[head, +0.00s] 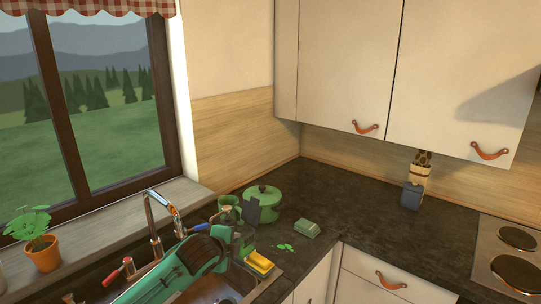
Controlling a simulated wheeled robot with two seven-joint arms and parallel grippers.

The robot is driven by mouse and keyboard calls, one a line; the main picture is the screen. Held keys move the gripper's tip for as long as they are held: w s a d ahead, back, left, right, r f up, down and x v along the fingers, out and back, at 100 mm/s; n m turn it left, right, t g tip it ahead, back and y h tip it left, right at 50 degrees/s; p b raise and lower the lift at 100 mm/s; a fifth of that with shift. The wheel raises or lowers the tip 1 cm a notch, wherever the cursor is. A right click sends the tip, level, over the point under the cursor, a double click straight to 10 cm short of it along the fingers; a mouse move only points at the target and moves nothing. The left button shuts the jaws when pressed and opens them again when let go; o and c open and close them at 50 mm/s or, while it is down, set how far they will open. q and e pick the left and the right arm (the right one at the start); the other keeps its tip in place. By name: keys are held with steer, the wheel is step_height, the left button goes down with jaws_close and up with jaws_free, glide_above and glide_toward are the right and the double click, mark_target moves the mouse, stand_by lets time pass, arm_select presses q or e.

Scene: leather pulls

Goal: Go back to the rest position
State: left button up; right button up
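My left arm, green and black, reaches in from the bottom left over the sink. My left gripper (249,224) is at its far end, beside a green mug and in front of a green lidded pot (266,194). Dark finger parts show against the pot, but I cannot tell how far apart they are or whether they touch anything. My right gripper is not in view.
A faucet (155,222) stands behind my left arm, and a yellow sponge (260,261) lies at the sink's right edge. A green block (307,228) and small green pieces (285,247) lie on the dark counter (350,205). A hob (510,255) is at right.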

arm_select(q)
steer(key=s+f+n+g, duration=0.2)
steer(key=s+f+n, duration=0.2)
steer(key=s+f, duration=0.45)
steer(key=s+f+n+g, duration=0.1)
steer(key=s+f+n, duration=0.4)
steer(key=s, duration=0.7)
steer(key=s+a+f+n+g+y, duration=0.2)
steer(key=s+a+n, duration=0.3)
steer(key=s, duration=0.7)
steer(key=s+a+f+n+g+y, duration=0.1)
steer(key=s+a+f+n+g, duration=0.25)
steer(key=s, duration=0.75)
step_height(320, 180, down, 32)
steer(key=s+a, duration=0.1)
steer(key=s, duration=0.1)
steer(key=s+a+f+g, duration=0.1)
steer(key=s+f, duration=0.7)
steer(key=s, duration=0.1)
steer(key=s+a+f, duration=0.2)
steer(key=s+f, duration=0.7)
steer(key=shift+s+a+f+n+g, duration=0.2)
steer(key=shift+a+f+n+g, duration=0.05)
steer(key=shift+n+g, duration=0.1)
